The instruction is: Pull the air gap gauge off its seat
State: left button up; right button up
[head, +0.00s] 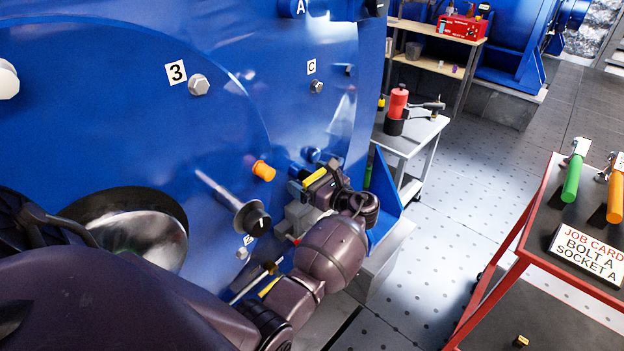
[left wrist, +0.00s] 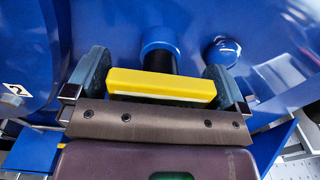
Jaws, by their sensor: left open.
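The air gap gauge shows as a yellow bar-shaped head (left wrist: 162,87) on a black round shank (left wrist: 160,62) that meets a blue round seat (left wrist: 160,42) on the blue motor face. The yellow head also shows in the head view (head: 314,177). My left gripper (left wrist: 160,88) is open, with one finger on each side of the yellow head. It also shows in the head view (head: 308,180), close to the motor face. I cannot tell whether the fingers touch the head. My right gripper is not in view.
A grey side table (head: 409,140) with a red bottle (head: 398,101) stands behind. A red-framed cart (head: 525,225) is at right; open floor lies between.

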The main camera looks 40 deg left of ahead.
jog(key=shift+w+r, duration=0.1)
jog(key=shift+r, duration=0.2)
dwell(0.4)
pick_arm(q)
jog(key=c, duration=1)
jog(key=shift+c, duration=0.2)
jog(key=shift+d, duration=0.1)
jog(key=shift+s+d+p, duration=0.15)
jog(key=shift+d+p, duration=0.2)
jog(key=shift+d, duration=1.1)
jog(key=shift+s+d+p, duration=0.1)
jog(key=shift+d+p, duration=0.25)
jog(key=shift+d, duration=1.1)
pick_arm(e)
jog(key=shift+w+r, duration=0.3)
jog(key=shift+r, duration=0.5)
